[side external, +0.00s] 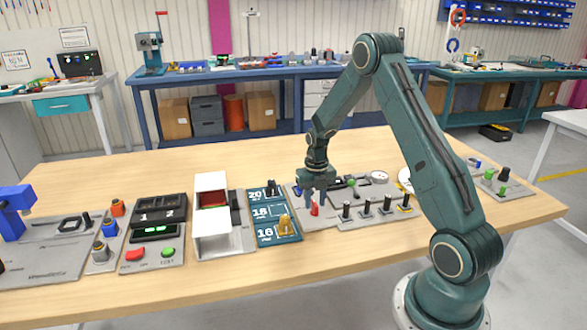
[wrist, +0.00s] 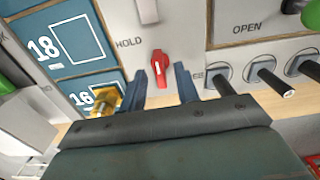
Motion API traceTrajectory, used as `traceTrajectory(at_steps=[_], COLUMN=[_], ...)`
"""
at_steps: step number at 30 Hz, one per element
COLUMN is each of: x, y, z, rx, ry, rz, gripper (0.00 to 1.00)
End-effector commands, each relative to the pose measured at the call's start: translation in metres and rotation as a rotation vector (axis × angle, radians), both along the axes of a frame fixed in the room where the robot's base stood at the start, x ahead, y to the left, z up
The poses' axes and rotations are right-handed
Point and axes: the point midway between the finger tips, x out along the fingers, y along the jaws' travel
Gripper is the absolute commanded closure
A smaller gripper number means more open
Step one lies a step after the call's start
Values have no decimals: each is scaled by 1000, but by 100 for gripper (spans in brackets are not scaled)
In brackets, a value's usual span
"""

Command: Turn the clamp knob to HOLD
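The red clamp knob (wrist: 160,68) is on a grey panel, with a white mark on its face. In the wrist view its grip runs roughly up and down. The word HOLD (wrist: 129,42) is printed up and left of it; a label ending in EE at its lower right is partly hidden by my finger. My gripper (wrist: 161,74) is open, with one dark blue finger on each side of the knob and a gap to each. In the side view the knob (side external: 315,210) shows red just under and between the fingertips of my gripper (side external: 316,203).
Several black posts (side external: 365,209) stand close on the right of the knob. A blue board (side external: 268,212) numbered 20, 18 and 16, holding a yellow piece (side external: 284,225), lies close on the left. A white press-like box (side external: 212,200) stands farther left. The table front is clear.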

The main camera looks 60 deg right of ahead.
Motion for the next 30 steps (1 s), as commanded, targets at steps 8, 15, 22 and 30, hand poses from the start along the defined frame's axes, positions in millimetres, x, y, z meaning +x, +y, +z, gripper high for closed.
traceTrajectory(at_steps=[8,15,22,30], x=[0,0,0,0], y=[0,0,0,0], z=[36,56,57,56], rx=[-2,-1,-1,0], ry=[-4,-1,-1,0], rz=[0,0,0,0], gripper=[69,69,69,69])
